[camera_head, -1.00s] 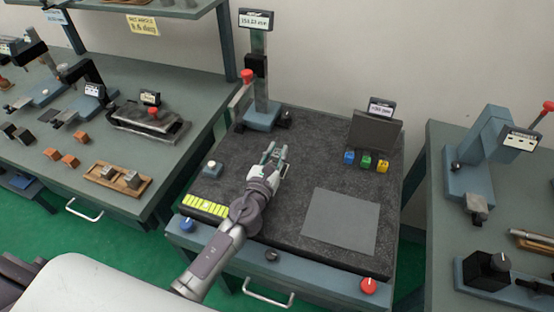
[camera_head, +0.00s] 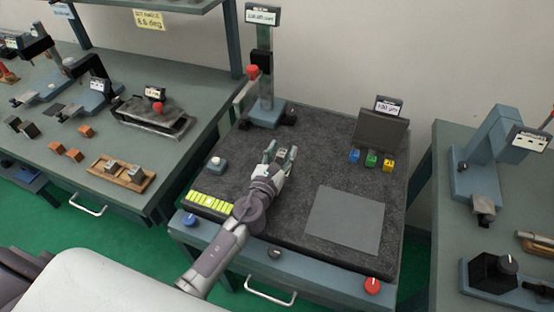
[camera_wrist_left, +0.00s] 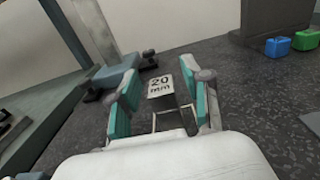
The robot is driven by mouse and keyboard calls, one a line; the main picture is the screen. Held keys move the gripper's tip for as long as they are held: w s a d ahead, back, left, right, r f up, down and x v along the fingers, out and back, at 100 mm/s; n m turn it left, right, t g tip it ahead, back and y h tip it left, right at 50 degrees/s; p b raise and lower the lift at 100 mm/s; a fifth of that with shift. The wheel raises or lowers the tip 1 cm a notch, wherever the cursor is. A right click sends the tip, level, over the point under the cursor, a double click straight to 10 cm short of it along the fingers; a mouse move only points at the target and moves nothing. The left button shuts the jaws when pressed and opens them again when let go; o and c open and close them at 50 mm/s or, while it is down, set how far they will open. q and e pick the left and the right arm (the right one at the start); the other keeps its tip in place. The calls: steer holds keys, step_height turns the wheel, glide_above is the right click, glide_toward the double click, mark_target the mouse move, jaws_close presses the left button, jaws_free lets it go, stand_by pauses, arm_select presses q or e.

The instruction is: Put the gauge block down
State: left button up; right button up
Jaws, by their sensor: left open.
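The gauge block (camera_wrist_left: 160,88) is a small metal block with a white top marked "20 mm". In the left wrist view it is between the two teal-padded fingers of my left gripper (camera_wrist_left: 163,104). The gap on either side shows the fingers are apart from it. In the head view the gripper (camera_head: 280,155) is low over the dark granite plate (camera_head: 320,166), and the block (camera_head: 281,154) shows small between the fingertips. The block appears to stand on the plate, though its base is partly hidden. My right gripper is not in view.
A gauge stand (camera_head: 267,110) rises behind the gripper. Blue, green and yellow blocks (camera_head: 371,160) sit at the right before a grey plate with a display (camera_head: 381,131). A grey mat (camera_head: 345,220) lies front right. A yellow-green strip (camera_head: 212,204) is front left.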

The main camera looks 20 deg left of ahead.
arm_select(q)
steer(key=s+b, duration=0.1)
steer(key=s, duration=0.4)
steer(key=s+b, duration=0.1)
steer(key=s, duration=0.4)
steer(key=shift+s+a, duration=0.2)
steer(key=shift+s, duration=0.2)
steer(key=shift+s+r, duration=0.1)
steer(key=shift+s, duration=0.55)
